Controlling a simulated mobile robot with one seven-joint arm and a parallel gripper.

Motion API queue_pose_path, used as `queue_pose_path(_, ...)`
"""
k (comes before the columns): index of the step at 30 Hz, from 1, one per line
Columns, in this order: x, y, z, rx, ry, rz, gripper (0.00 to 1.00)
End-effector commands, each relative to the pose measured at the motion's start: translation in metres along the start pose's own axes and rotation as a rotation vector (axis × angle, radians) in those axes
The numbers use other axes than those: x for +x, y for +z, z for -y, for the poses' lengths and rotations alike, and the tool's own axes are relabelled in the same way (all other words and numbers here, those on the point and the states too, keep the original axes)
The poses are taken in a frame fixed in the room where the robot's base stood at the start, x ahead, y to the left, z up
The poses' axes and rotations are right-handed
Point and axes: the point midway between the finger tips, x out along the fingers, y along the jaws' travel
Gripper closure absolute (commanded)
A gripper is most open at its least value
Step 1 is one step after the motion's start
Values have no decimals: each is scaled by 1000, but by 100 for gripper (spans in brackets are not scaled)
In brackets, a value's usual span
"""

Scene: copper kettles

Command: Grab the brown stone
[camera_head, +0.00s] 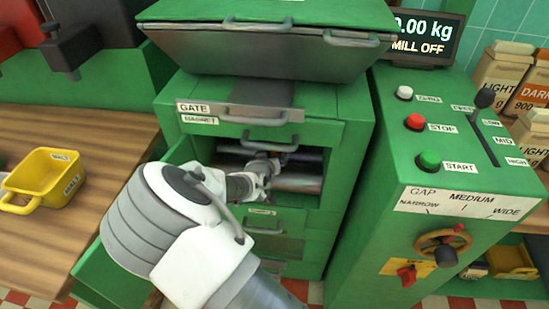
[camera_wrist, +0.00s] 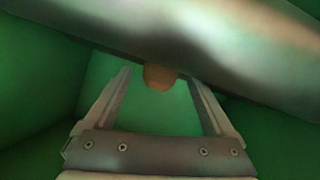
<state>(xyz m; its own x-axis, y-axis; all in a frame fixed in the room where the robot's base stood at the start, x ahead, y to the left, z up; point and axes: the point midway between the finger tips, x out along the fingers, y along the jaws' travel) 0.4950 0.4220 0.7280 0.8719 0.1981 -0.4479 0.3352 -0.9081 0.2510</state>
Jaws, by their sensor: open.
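The brown stone (camera_wrist: 159,77) shows in the wrist view as a small, rounded brown lump just under a metal roller (camera_wrist: 200,40). It lies between and slightly beyond the fingertips of my gripper (camera_wrist: 160,85). The gripper is open, with one finger on each side of the stone and clear gaps to both. I cannot tell whether the stone touches the roller. In the head view my gripper (camera_head: 270,170) reaches into the opening of the green mill (camera_head: 345,150), beside the metal rollers (camera_head: 298,182). The stone cannot be made out there.
Green walls enclose my gripper at the sides, with the roller close above. An open green door (camera_head: 110,270) stands at the left. A control panel (camera_head: 450,150) stands right of the mill. A yellow scoop (camera_head: 42,172) rests on the wooden counter (camera_head: 110,135).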

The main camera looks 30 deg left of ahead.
Motion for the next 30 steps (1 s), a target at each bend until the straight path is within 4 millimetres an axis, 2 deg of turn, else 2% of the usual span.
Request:
queue_pose_path(3, 7, 1, 0, -1, -1, 0, 11)
queue_pose_path(10, 7, -1, 0, -1, -1, 0, 11)
queue_pose_path(24, 7, 0, 0, -1, -1, 0, 96)
queue_pose_path(25, 7, 0, 0, -1, -1, 0, 100)
queue_pose_path(30, 7, -1, 0, 0, -1, -1, 100)
